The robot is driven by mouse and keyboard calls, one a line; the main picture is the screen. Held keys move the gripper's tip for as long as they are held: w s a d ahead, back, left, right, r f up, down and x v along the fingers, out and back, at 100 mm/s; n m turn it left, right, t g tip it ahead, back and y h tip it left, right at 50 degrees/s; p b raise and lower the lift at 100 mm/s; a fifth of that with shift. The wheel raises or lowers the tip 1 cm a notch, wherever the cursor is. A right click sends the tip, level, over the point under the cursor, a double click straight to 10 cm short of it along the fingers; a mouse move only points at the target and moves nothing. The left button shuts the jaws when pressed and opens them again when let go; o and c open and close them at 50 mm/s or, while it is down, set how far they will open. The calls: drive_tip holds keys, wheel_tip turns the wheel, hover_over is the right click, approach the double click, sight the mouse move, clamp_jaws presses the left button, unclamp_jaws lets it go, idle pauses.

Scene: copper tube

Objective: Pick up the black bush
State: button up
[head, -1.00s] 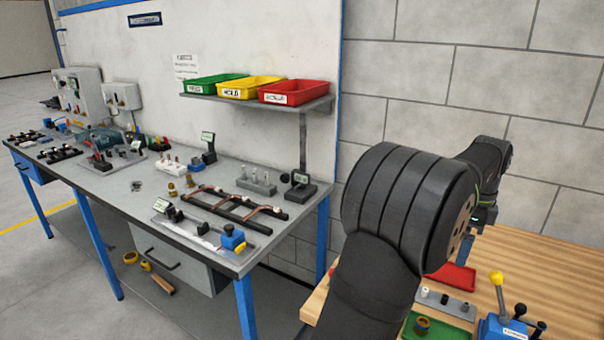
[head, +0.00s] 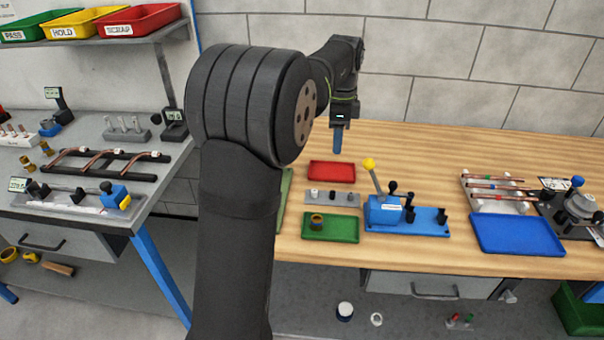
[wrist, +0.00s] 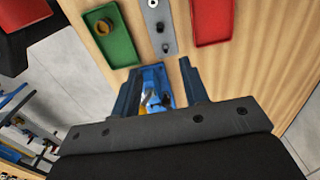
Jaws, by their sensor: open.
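A grey strip (head: 341,205) lies on the wooden bench with a white piece (head: 314,194) and two dark pieces on it. The black bush appears to be the dark piece at its right end (head: 350,198); it also shows in the wrist view (wrist: 166,48). The middle dark piece (wrist: 160,27) looks similar, and both are small. My gripper (head: 338,143) is above the back of the bench, beyond the red tray, pointing down. In the wrist view my gripper's blue fingers (wrist: 159,67) are apart with nothing held between them. The strip lies beyond the fingertips.
A red tray (head: 331,171) lies behind the strip, and a green tray (head: 335,233) with a brass-coloured ring (head: 317,221) lies in front. A blue fixture (head: 383,212) with an upright yellow-knobbed lever stands close on the right. A blue tray (head: 518,250) lies farther right.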

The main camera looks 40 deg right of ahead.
drive_tip(key=n+h, duration=0.2)
drive_tip(key=n, duration=0.7)
hover_over(333, 192)
drive_tip(key=a, duration=0.2)
wheel_tip(333, 192, down, 12)
drive_tip(key=shift+d+f, duration=0.1)
drive_tip(key=shift+d, duration=0.05)
drive_tip(key=shift+d+f, duration=0.25)
drive_tip(key=shift+f, duration=0.55)
drive_tip(key=shift+d+f, duration=0.25)
drive_tip(key=shift+f, duration=0.6)
drive_tip(key=shift+d+f, duration=0.25)
drive_tip(key=shift+f, duration=0.55)
clamp_jaws()
